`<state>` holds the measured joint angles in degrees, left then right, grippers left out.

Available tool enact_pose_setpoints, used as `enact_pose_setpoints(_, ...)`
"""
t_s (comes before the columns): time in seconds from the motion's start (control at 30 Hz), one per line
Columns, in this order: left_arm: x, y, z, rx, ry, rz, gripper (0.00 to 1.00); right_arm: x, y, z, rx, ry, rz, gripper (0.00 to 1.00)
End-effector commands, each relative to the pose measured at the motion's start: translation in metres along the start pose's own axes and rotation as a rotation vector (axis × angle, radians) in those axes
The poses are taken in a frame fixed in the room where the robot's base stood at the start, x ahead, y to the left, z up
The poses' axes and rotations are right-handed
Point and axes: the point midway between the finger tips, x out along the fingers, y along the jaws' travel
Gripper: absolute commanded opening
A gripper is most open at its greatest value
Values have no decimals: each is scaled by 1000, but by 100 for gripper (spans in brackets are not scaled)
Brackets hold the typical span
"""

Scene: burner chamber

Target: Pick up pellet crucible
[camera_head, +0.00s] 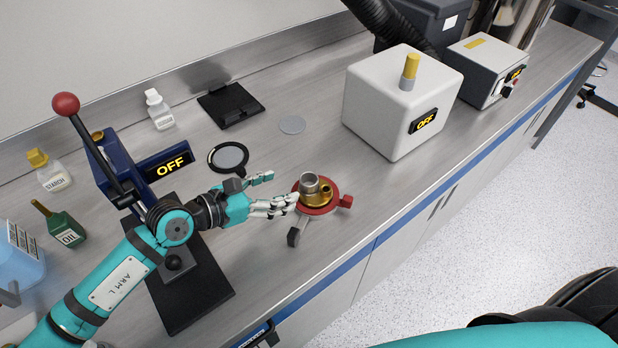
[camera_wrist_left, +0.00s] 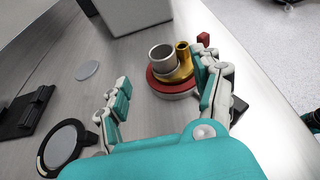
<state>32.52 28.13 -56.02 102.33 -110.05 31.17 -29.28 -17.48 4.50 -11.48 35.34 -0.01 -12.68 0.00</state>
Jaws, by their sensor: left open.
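A small grey metal cup, which looks like the pellet crucible (camera_head: 310,183), stands upright on a round red and brass base (camera_head: 318,208). A short brass cylinder stands beside the cup on the same base. My left gripper (camera_head: 282,188) is open and empty just left of the cup, with its fingers pointing towards it. In the left wrist view the cup (camera_wrist_left: 162,56) lies ahead of and between the spread fingers (camera_wrist_left: 160,82). The right-hand fingers there overlap the edge of the base (camera_wrist_left: 172,88); I cannot tell whether they touch it. My right gripper is out of view.
A white box marked OFF (camera_head: 385,110) stands behind and right of the base. A blue press with a red-knobbed lever (camera_head: 65,103) stands at left. A round black-rimmed dish (camera_head: 229,157) and a grey disc (camera_head: 292,124) lie behind. The bench's front edge is close.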

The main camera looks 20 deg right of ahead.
Motion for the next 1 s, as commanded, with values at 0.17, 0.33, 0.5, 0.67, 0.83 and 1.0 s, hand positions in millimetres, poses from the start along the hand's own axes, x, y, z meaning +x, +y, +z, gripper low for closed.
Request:
enact_pose_setpoints(0.17, 18, 0, 1, -1, -1, 1, 67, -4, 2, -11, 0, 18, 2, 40)
enact_pose_setpoints(0.33, 31, -1, 4, -1, -1, -1, 67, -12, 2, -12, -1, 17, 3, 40)
enact_pose_setpoints(0.5, 58, -3, 6, -1, -1, 0, 67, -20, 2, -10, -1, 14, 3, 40)
enact_pose_setpoints(0.67, 71, -3, 4, 0, -1, 0, 67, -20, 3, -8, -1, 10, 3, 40)
enact_pose_setpoints(0.83, 72, -2, 3, 0, 0, 1, 67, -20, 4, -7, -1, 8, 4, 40)
enact_pose_setpoints(1.0, 71, -2, 3, 0, 0, 1, 52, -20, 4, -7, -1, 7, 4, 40)
